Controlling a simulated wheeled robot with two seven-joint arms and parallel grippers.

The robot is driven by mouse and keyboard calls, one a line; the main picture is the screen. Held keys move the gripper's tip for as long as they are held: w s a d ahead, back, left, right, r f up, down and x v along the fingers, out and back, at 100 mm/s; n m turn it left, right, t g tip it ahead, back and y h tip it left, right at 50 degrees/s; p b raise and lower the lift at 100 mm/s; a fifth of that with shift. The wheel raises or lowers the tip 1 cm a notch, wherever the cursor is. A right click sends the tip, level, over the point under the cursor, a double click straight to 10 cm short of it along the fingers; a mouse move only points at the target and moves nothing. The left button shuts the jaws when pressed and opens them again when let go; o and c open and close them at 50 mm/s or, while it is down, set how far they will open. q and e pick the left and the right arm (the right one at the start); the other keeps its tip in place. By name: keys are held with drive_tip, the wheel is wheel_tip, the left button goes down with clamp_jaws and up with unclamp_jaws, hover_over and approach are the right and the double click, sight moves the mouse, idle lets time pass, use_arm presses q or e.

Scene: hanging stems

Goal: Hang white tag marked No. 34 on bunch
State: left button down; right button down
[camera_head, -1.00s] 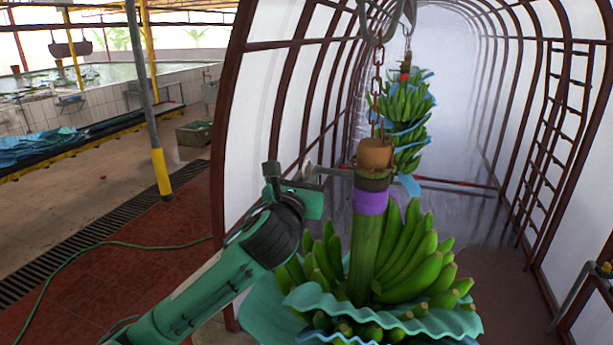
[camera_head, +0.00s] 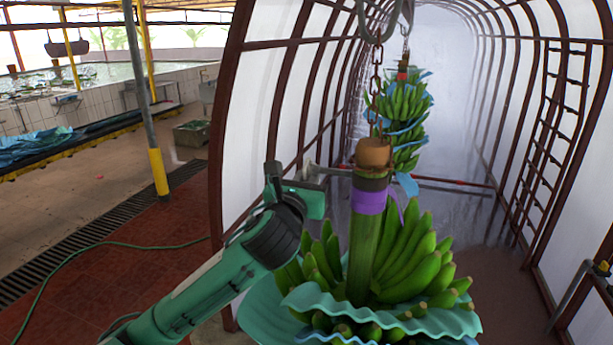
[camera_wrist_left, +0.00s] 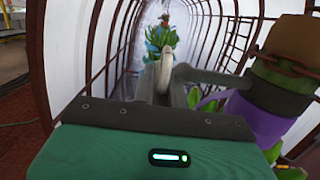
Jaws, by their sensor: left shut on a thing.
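The near banana bunch (camera_head: 410,262) hangs with its green stem (camera_head: 362,245) upright, a purple band (camera_head: 369,201) around the stem and a brown cap on top. My left gripper (camera_head: 313,173) is just left of the stem top, its fingers reaching toward it. In the left wrist view the gripper (camera_wrist_left: 166,82) is shut on a pale, loop-shaped thing (camera_wrist_left: 167,62), apparently the white tag seen edge-on; no number can be read. The purple band (camera_wrist_left: 255,122) and stem are at the right there. My right gripper is out of view.
A chain (camera_head: 376,95) holds the near bunch from above. Wavy blue-green sheets (camera_head: 385,312) lie among its fruit. A second bunch (camera_head: 402,112) hangs farther back in the white-walled tunnel. Dark red frame ribs (camera_head: 232,110) stand left of my arm. Tiled floor lies left.

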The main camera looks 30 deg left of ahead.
sight(323, 172)
use_arm(q)
drive_tip(key=shift+d+r, duration=0.35)
drive_tip(key=shift+d, duration=0.25)
idle(0.4)
drive_tip(key=shift+w+d+r, duration=0.1)
drive_tip(key=shift+d, duration=0.4)
drive_tip(key=shift+a, duration=0.1)
drive_tip(key=shift+d+f, duration=0.25)
idle(0.4)
drive_tip(key=shift+d, duration=0.1)
drive_tip(key=shift+d, duration=0.25)
drive_tip(key=shift+w, duration=0.1)
drive_tip(key=shift+w+d, duration=0.15)
drive_tip(key=shift+d, duration=0.4)
